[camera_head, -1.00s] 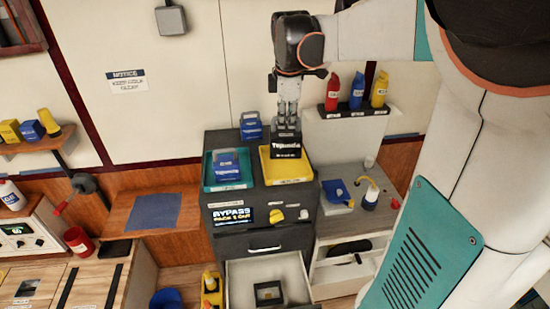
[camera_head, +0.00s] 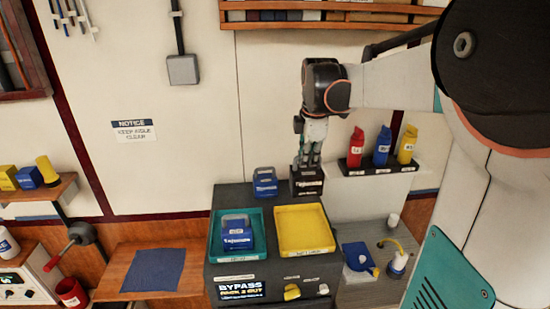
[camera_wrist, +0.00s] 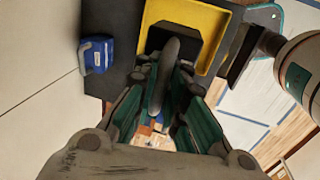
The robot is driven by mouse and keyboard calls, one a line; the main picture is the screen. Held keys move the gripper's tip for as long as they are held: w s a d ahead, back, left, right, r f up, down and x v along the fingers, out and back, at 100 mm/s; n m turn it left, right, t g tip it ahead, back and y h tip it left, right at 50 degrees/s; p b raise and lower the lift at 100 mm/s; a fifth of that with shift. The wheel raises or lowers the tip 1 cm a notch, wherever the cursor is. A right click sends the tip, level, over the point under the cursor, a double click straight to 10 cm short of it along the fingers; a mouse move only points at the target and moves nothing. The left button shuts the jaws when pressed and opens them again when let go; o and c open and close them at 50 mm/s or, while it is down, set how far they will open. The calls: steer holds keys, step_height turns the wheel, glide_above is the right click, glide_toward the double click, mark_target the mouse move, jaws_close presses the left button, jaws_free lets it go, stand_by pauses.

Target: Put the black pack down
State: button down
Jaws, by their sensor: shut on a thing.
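My gripper (camera_head: 308,163) is shut on the black pack (camera_head: 308,183), which hangs upright below the fingers. In the head view the pack appears just behind the yellow tray (camera_head: 331,248), level with a blue pack (camera_head: 265,182) on the cabinet top. In the wrist view the black pack (camera_wrist: 188,38) shows beyond the fingers (camera_wrist: 165,95), in front of the yellow tray (camera_wrist: 212,14). Its grey handle lies between the fingers. The yellow tray looks empty in the head view. The gap beneath the pack is hard to judge.
A teal tray (camera_head: 214,243) left of the yellow one holds another blue pack (camera_head: 237,236). Red, blue and yellow bottles (camera_head: 382,147) stand on a shelf to the right. A blue tool (camera_head: 358,258) and a small bottle (camera_head: 398,264) lie on the lower right counter.

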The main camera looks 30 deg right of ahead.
mark_target(310, 174)
step_height(310, 174, down, 16)
steer(key=shift+f, duration=0.15)
stand_by(0.5)
steer(key=shift+f, duration=0.1)
steer(key=c, duration=1.7)
jaws_free()
steer(key=shift+o, duration=0.2)
steer(key=r, duration=0.4)
steer(key=s+r, duration=0.1)
steer(key=r, duration=0.3)
steer(key=s+a+r, duration=0.1)
steer(key=r, duration=0.3)
